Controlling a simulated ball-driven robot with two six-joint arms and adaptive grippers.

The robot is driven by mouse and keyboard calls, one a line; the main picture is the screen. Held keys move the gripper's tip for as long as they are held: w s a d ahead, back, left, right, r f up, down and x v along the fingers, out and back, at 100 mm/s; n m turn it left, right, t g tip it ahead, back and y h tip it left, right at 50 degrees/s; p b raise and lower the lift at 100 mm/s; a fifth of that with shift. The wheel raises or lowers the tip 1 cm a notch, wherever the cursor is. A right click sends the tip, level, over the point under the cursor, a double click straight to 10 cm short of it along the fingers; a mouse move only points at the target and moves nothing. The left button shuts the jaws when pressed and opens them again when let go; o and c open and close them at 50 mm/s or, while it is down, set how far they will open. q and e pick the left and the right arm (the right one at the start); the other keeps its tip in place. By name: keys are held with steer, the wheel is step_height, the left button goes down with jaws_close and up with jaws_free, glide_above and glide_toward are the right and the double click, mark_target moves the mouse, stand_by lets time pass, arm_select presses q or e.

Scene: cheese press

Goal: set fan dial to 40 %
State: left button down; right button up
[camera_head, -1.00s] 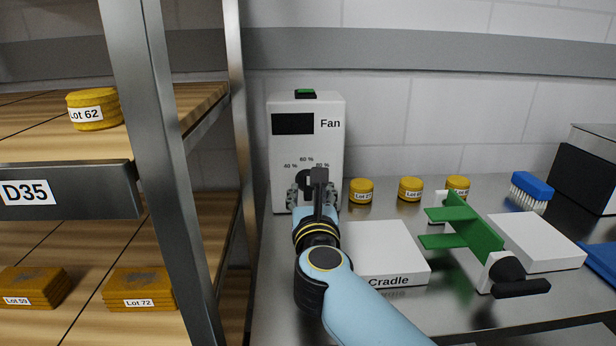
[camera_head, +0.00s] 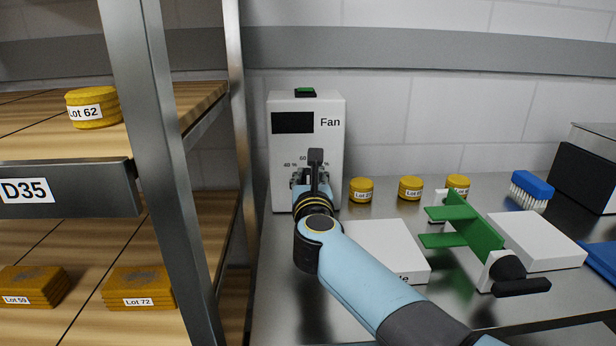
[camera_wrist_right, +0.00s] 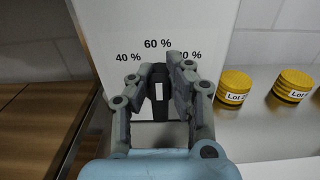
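The fan unit (camera_head: 281,150) is a white upright box with a dark display and a green-topped part on it. Its dial (camera_wrist_right: 158,92) is a dark knob with a white mark, which looks about upright, towards the 60 % label (camera_wrist_right: 157,44). The 40 % label (camera_wrist_right: 128,57) is to its left; the label at right is partly covered by a finger. My right gripper (camera_wrist_right: 155,88) is open, its fingers on either side of the dial, with a visible gap at the left finger. In the head view my right gripper (camera_head: 312,178) hides the dial. My left gripper is out of view.
A steel shelf (camera_head: 165,160) with cheeses stands close at left. Several yellow cheeses (camera_head: 361,190) sit right of the fan. A white cradle block (camera_head: 385,245), a green-and-white device (camera_head: 470,228) and a blue brush (camera_head: 532,188) are on the steel table.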

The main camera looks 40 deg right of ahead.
steer(key=shift+a+n+p, duration=0.15)
steer(key=shift+n+p, duration=0.15)
steer(key=shift+n, duration=0.2)
jaws_close()
steer(key=shift+w+a+n+p, duration=0.15)
steer(key=shift+n+p, duration=0.4)
steer(key=shift+n, duration=0.35)
steer(key=shift+w+a+f+n+p, duration=0.15)
steer(key=shift+n+p, duration=0.3)
steer(key=shift+n, duration=0.6)
steer(key=shift+a+f+n+p, duration=0.2)
steer(key=shift+n+p, duration=0.25)
steer(key=shift+n, duration=0.55)
steer(key=shift+w+a+f+n+p, duration=0.15)
steer(key=shift+n+p, duration=0.3)
steer(key=shift+n, duration=0.6)
steer(key=o, duration=0.7)
jaws_free()
steer(key=shift+a, duration=0.15)
steer(key=shift+o, duration=0.3)
